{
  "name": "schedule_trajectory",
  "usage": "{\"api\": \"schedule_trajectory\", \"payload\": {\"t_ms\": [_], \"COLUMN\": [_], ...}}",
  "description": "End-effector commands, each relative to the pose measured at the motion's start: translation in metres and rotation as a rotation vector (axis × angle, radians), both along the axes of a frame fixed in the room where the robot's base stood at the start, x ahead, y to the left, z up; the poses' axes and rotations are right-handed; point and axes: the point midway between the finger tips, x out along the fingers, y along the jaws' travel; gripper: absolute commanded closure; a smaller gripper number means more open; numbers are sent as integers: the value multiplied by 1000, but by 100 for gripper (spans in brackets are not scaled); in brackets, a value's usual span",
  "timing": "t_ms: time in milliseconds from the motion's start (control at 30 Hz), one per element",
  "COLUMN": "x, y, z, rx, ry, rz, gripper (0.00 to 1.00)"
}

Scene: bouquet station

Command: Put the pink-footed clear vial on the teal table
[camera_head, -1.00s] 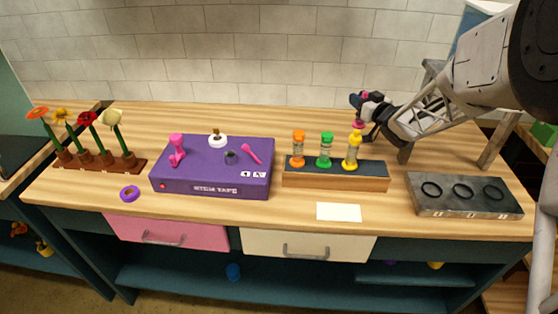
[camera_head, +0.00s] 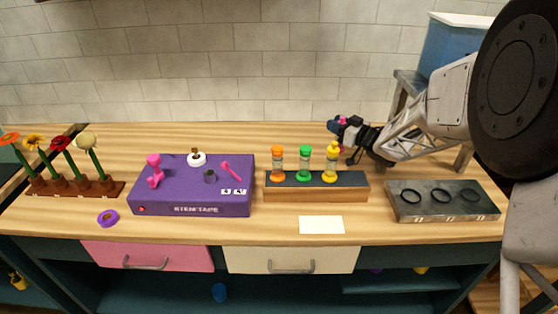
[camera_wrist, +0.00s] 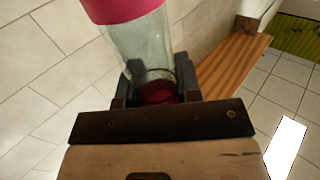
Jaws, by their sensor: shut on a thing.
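The pink-footed clear vial (camera_wrist: 138,48) is between my gripper's fingers in the wrist view. Its wide pink end is at the top of that picture, and dark red shows inside near the fingers. In the head view my gripper (camera_head: 342,130) is above the wooden bench, behind the yellow-ended vial (camera_head: 331,177). Pink bits (camera_head: 341,149) show there, but most of the held vial is hidden. My gripper (camera_wrist: 160,92) is shut on it. I cannot make out a separate teal table for certain; the wooden-topped bench has a dark teal frame (camera_head: 165,292).
Orange-ended (camera_head: 277,160) and green-ended (camera_head: 304,163) vials stand on the wooden block (camera_head: 315,194) with the yellow one. A grey tray with rings (camera_head: 447,215) is on the right. A purple box (camera_head: 200,205), potted flowers (camera_head: 75,185) and white card (camera_head: 321,225) are on the bench.

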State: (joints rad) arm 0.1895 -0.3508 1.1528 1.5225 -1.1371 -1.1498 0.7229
Motion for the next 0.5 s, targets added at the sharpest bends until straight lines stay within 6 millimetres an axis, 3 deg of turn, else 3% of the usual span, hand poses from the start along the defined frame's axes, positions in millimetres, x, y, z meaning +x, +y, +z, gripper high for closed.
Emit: {"api": "schedule_trajectory", "payload": {"t_ms": [300, 500], "x": [0, 0], "y": [0, 0], "z": [-23, -27], "rx": [0, 0], "ry": [-1, -1], "rz": [0, 0], "gripper": [100, 100]}}
